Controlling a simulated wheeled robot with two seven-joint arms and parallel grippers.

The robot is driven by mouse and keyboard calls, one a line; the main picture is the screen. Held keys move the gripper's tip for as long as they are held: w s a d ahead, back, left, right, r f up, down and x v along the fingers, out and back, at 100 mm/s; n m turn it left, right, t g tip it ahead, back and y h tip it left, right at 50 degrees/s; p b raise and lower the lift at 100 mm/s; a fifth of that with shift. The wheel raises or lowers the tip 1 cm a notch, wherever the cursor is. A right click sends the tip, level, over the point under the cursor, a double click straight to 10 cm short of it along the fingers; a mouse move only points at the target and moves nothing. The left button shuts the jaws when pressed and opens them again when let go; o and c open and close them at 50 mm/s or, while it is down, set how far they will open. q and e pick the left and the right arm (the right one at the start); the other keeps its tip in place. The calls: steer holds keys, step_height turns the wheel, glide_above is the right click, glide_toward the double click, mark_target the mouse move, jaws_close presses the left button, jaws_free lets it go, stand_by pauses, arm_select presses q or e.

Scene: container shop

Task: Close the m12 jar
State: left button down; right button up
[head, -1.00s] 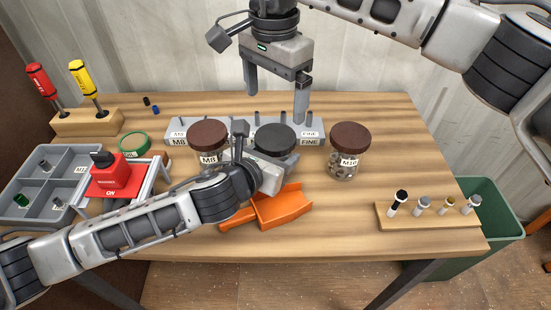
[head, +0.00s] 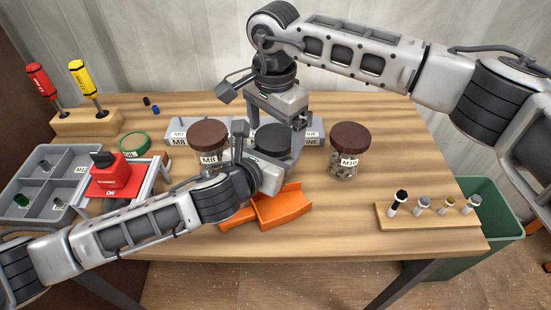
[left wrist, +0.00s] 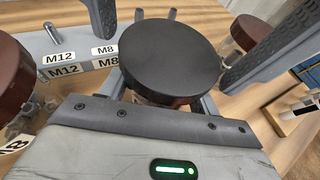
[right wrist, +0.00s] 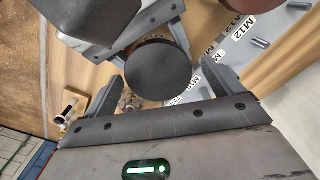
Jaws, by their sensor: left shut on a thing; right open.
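The jar with a black lid (head: 273,138), which I take as the m12 jar, stands mid-table; its label is hidden. The lid is on top; I cannot tell how tight it is. It also shows in the left wrist view (left wrist: 172,58) and the right wrist view (right wrist: 158,70). My left gripper (head: 262,160) is shut on the jar's body below the lid, its fingertips mostly hidden in the head view. My right gripper (head: 276,122) points down, open, with its fingers on either side of the lid and apparently apart from it.
Brown-lidded jars stand close on the left (head: 208,135) and right (head: 349,137). A grey labelled rack (head: 180,130) is behind. An orange scoop-like tray (head: 283,207) lies in front. A red device (head: 115,175) and grey bin (head: 50,160) are left; a wooden bolt stand (head: 430,215) is right.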

steer(key=shift+c, duration=0.3)
steer(key=c, duration=1)
steer(key=m, duration=0.5)
steer(key=shift+w+m, duration=0.1)
steer(key=shift+m, duration=0.2)
steer(key=o, duration=1)
steer(key=shift+o, duration=0.3)
steer(key=shift+r, duration=0.1)
